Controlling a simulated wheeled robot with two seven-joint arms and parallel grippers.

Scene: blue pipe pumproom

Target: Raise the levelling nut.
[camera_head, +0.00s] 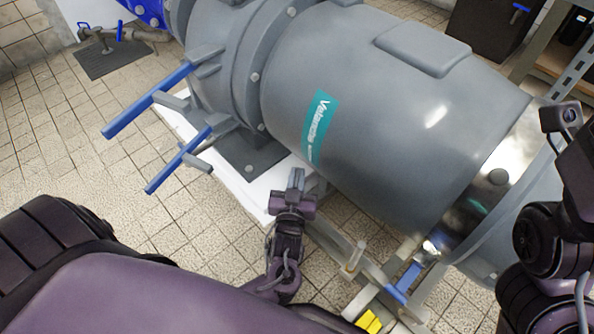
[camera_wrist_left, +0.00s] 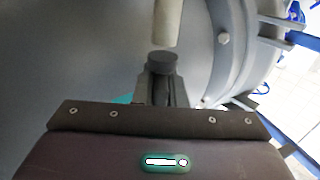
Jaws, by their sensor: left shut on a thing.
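In the head view my left gripper (camera_head: 297,180) is in front of the big grey pump motor, near its foot. In the left wrist view its fingers (camera_wrist_left: 163,88) are shut on a short dark round piece (camera_wrist_left: 163,62), which looks like the levelling nut. A pale upright rod (camera_wrist_left: 167,22) shows just above this piece in the picture. In the head view the held piece is hidden by the gripper. Links of my right arm show at the right edge, but its fingertips do not.
The grey motor (camera_head: 400,120) fills the middle. Blue-handled levers (camera_head: 147,100) stick out at its left. A grey frame with a pale peg (camera_head: 355,257), a blue-handled part (camera_head: 408,280) and a yellow block (camera_head: 369,322) lie right of my left gripper. Tiled floor (camera_head: 60,140) is open at left.

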